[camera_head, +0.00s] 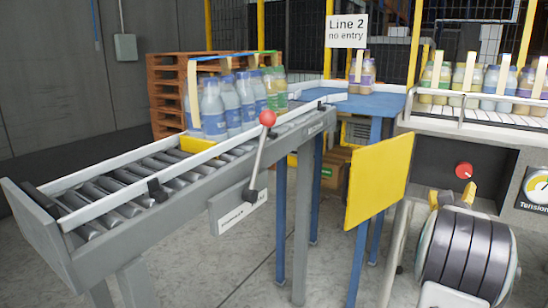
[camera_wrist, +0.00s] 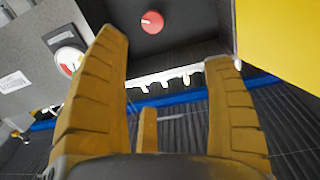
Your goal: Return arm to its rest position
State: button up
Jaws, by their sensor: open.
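My gripper (camera_wrist: 167,55) fills the lower part of the wrist view, with its ridged yellow-orange fingers spread and nothing between them. In the head view its yellow fingers (camera_head: 452,194) show at the right, just above my dark, ribbed arm part. They point toward a dark machine front with a red round button (camera_head: 463,171). The button also shows in the wrist view (camera_wrist: 152,22), above and beyond the fingertips; the fingers look apart from it.
A yellow panel (camera_head: 379,179) stands close left of my gripper. A dial marked Tension (camera_head: 535,189) is at the right. A roller conveyor (camera_head: 130,215) carries several bottles (camera_head: 213,109) and has a red-knobbed lever (camera_head: 266,120). A blue table (camera_head: 375,103) stands behind.

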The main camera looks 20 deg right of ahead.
jog(key=w+a+r+n+t+y+p, duration=0.1)
jog(key=w+a+r+n+y+p, duration=0.2)
jog(key=a, duration=0.5)
jog(key=w+a+r+y+p, duration=0.25)
jog(key=w+a+p, duration=0.2)
jog(key=a, duration=0.35)
jog(key=a+r+n+y+p, duration=0.1)
jog(key=a+n+y+p, duration=0.15)
jog(key=a, duration=0.55)
jog(key=a+r+n+y+p, duration=0.1)
jog(key=a+r+y+p, duration=0.15)
jog(key=a, duration=0.65)
jog(key=s+a+r+n+g+y+p, duration=0.1)
jog(key=s+a+n+g+y+p, duration=0.4)
jog(key=s+a+p, duration=0.6)
jog(key=s+a+n+g, duration=0.1)
jog(key=s+a, duration=0.8)
jog(key=s, duration=0.1)
jog(key=shift+a+r+g, duration=0.3)
jog(key=shift+a, duration=0.05)
jog(key=shift+w, duration=0.1)
